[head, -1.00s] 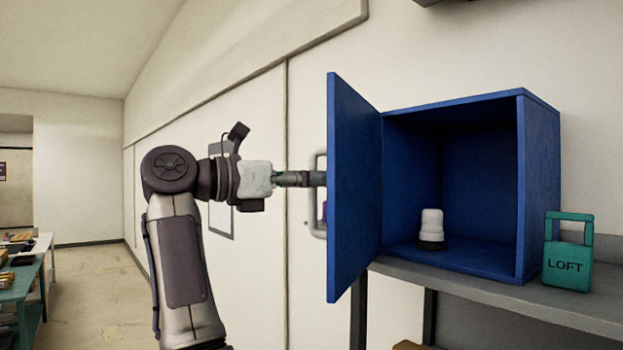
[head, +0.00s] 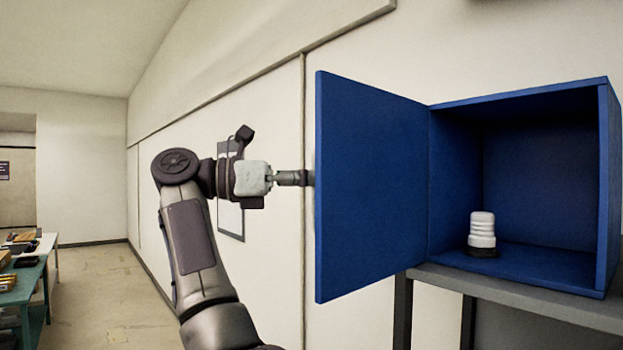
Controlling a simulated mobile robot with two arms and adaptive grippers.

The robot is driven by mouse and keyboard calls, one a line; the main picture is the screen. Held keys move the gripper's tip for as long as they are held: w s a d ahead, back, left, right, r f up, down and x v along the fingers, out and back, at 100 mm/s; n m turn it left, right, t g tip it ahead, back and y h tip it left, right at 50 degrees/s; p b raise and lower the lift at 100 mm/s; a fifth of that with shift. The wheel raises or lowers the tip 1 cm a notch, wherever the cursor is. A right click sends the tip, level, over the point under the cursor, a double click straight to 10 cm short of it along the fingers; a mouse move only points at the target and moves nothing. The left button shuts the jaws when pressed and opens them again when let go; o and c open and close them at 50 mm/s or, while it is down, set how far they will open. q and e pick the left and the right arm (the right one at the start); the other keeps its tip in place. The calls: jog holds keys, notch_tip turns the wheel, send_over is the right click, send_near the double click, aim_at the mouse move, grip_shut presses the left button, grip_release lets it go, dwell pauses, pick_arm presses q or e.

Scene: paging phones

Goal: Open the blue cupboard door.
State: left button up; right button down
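The blue cupboard (head: 606,190) stands on a grey shelf, its front facing me. Its blue door (head: 370,185) is swung wide open to the left, hinged on the cupboard's left side. Inside, a white ribbed object with a dark base (head: 482,230) stands upright on the cupboard floor. My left arm comes in from below and reaches right to the door's outer left edge. My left gripper (head: 303,178) is at that edge, its fingertips hidden behind the door, as is the door's handle. My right gripper is not in view.
The grey shelf (head: 530,298) on dark legs runs under the cupboard. A framed panel (head: 231,215) hangs on the wall behind my arm. A teal table (head: 25,285) with several items stands at the far left. The floor between is clear.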

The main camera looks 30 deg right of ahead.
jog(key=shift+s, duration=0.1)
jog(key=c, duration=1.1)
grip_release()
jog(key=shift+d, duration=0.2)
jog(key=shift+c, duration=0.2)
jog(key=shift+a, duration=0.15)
